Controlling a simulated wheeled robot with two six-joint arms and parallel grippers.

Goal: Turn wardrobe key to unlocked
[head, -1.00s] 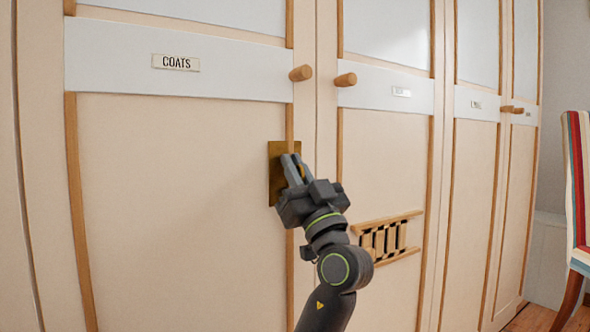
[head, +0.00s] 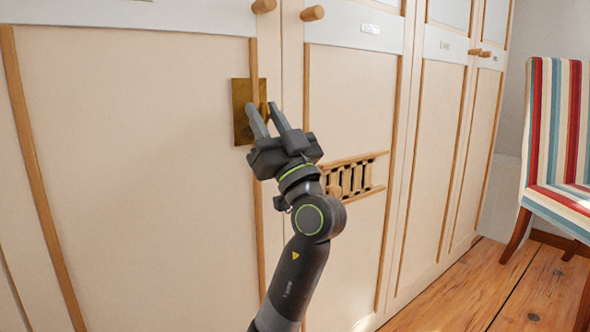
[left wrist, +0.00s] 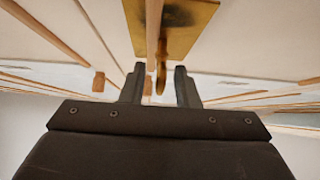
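The brass lock plate (head: 241,110) is on the left wardrobe door, beside a vertical timber strip; it also shows at the top of the left wrist view (left wrist: 190,27). A brass key (left wrist: 161,76) sticks out from the plate in the left wrist view. My left gripper (head: 263,107) is in front of the plate, its fingers apart. In the left wrist view the key lies between the two open fingers, with gaps on both sides. The key is mostly hidden in the head view, and I cannot tell its turn angle. My right gripper is not in view.
Round wooden knobs (head: 312,13) stick out from the doors above. A small wooden rack (head: 352,175) is on the door to the right of my arm. A striped chair (head: 556,130) stands at the right on the plank floor (head: 500,290).

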